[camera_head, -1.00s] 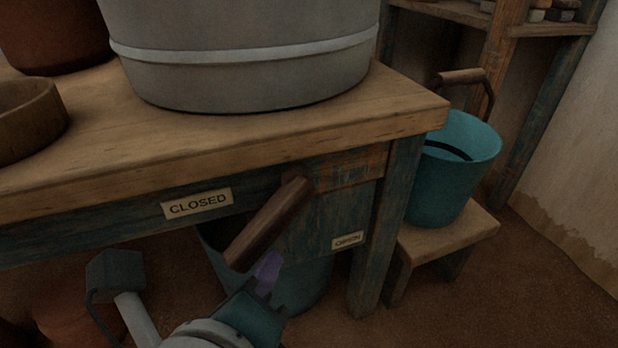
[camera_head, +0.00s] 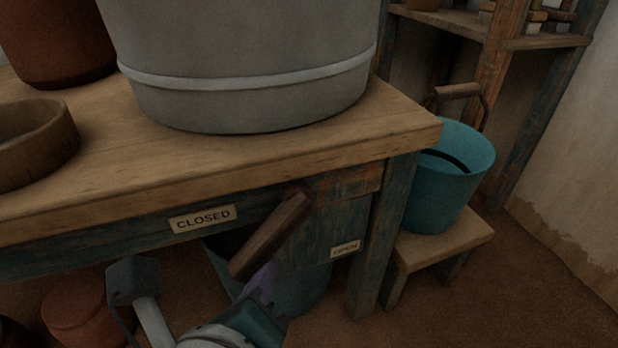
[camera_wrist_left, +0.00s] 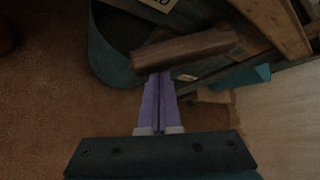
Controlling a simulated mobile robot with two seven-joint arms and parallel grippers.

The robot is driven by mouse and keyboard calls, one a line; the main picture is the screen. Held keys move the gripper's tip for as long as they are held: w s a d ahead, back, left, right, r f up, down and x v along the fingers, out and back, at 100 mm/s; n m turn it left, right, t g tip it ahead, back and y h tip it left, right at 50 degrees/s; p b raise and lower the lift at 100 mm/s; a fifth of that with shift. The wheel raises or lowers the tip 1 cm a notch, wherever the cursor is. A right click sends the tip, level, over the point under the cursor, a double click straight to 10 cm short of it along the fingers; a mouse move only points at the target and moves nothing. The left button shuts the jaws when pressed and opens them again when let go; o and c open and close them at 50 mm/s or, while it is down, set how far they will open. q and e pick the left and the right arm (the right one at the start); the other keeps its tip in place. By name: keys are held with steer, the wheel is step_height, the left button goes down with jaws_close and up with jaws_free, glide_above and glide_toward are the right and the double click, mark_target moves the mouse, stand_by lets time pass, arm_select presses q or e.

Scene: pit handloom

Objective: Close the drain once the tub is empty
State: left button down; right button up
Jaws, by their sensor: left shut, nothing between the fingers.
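The grey tub (camera_head: 245,85) stands on the wooden bench; its inside and water level are out of view. A brown wooden lever (camera_head: 270,238) on the bench front slants down and to the left. Its lower end lies between the CLOSED plate (camera_head: 203,218) and the OPEN plate (camera_head: 345,249). My left gripper (camera_head: 264,278) is shut and empty, its purple fingers just below the lever. In the left wrist view the fingertips (camera_wrist_left: 160,76) are at the lever's lower edge (camera_wrist_left: 186,49); I cannot tell whether they touch. My right gripper is not in view.
A dark teal bucket (camera_head: 308,290) stands under the bench (camera_head: 290,158), behind the lever. Another teal bucket (camera_head: 452,190) sits on a low stool (camera_head: 445,243) to the right. A wooden bowl (camera_head: 40,150) and a reddish-brown pot (camera_head: 60,40) are on the bench.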

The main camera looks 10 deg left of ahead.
mark_target(242, 252)
arm_select(q)
steer(key=shift+s+a+r+m+g+y+p, duration=0.2)
steer(key=shift+r+m+g+y+p, duration=0.3)
steer(key=shift+p, duration=1.2)
steer(key=shift+s+a+r+m+g+y+p, duration=0.25)
steer(key=shift+r+p, duration=0.4)
steer(key=shift+p, duration=1)
steer(key=shift+w+a+r+m+g+y+p, duration=0.1)
steer(key=shift+r+m+g+y+p, duration=0.3)
steer(key=shift+p, duration=1.3)
steer(key=shift+s+a+r+y+p, duration=0.1)
steer(key=shift+r+y+p, duration=0.3)
steer(key=shift+p, duration=0.3)
steer(key=shift+a+r+p, duration=0.1)
steer(key=shift+r+p, duration=0.1)
steer(key=shift+p, duration=0.35)
